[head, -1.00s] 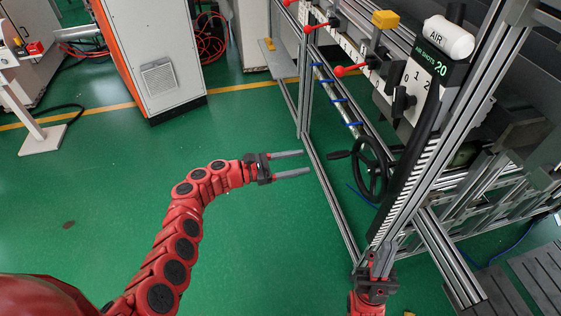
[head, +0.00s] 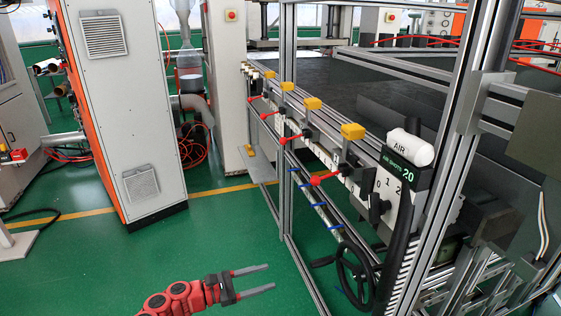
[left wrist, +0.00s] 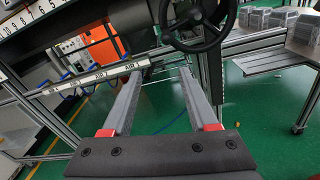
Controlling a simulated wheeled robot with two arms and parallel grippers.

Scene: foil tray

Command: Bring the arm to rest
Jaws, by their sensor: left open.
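My left gripper (head: 262,280) is open and empty at the bottom of the head view. It is held over the green floor, short of the machine frame, and touches nothing there. In the left wrist view its two grey fingers (left wrist: 158,98) stand wide apart with nothing between them. My red left arm (head: 172,301) shows only at its end in the head view; the rest is cut off by the bottom edge. My right gripper is not in the head view now.
A machine frame with a black handwheel (head: 356,276), red levers (head: 325,178) and an AIR canister (head: 411,148) stands at the right. A grey and orange cabinet (head: 130,100) stands at the back left. Foil trays (left wrist: 268,18) sit on a table at the right. Green floor (head: 90,270) is clear at left.

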